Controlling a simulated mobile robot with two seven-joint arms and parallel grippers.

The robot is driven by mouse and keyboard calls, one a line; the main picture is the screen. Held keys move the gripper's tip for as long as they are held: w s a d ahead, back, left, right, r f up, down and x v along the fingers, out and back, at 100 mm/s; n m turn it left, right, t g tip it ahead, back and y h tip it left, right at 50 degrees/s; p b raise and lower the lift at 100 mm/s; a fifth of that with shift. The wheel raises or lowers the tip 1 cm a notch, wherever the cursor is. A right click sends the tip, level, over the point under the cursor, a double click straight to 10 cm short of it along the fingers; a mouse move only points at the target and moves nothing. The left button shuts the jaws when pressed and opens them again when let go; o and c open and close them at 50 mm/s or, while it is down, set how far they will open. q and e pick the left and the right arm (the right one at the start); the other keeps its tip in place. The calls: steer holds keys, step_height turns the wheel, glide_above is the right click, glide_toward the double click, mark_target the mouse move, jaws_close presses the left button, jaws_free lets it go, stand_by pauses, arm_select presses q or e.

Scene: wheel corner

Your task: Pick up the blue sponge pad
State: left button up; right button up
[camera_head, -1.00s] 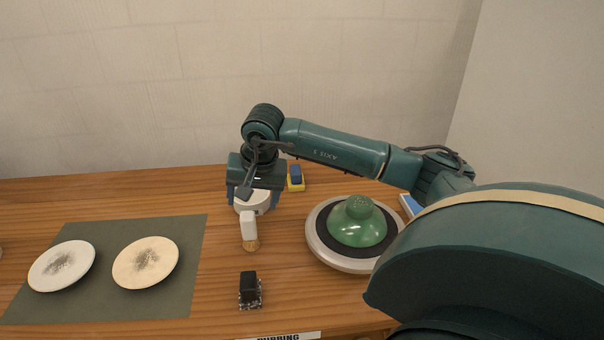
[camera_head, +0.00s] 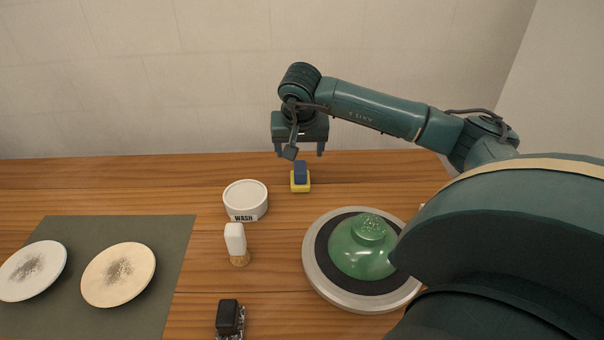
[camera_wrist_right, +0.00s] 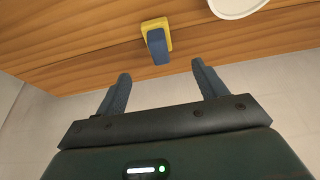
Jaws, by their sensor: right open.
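The blue sponge pad (camera_head: 300,172) stands on a yellow base (camera_head: 300,186) near the back of the wooden table. In the right wrist view the blue pad (camera_wrist_right: 158,46) and its yellow base (camera_wrist_right: 157,25) lie ahead of the fingers, near the middle of the gap. My right gripper (camera_head: 299,151) is open and empty, above and slightly behind the pad in the head view. Its two fingers also show in the right wrist view (camera_wrist_right: 160,78), apart from the pad. My left gripper is in neither view.
A white "WASH" bowl (camera_head: 246,201) stands left of the pad. In front are a white-handled brush (camera_head: 236,243), a black-handled brush (camera_head: 229,317) and a green domed object (camera_head: 362,250) on a round turntable (camera_head: 314,267). Two smudged plates (camera_head: 119,274) lie on a grey mat (camera_head: 174,239).

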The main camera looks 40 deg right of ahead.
mark_target(300, 168)
steer(key=x, duration=0.6)
steer(key=shift+f, duration=0.1)
steer(key=x, duration=0.5)
steer(key=shift+d, duration=0.15)
steer(key=c, duration=1.1)
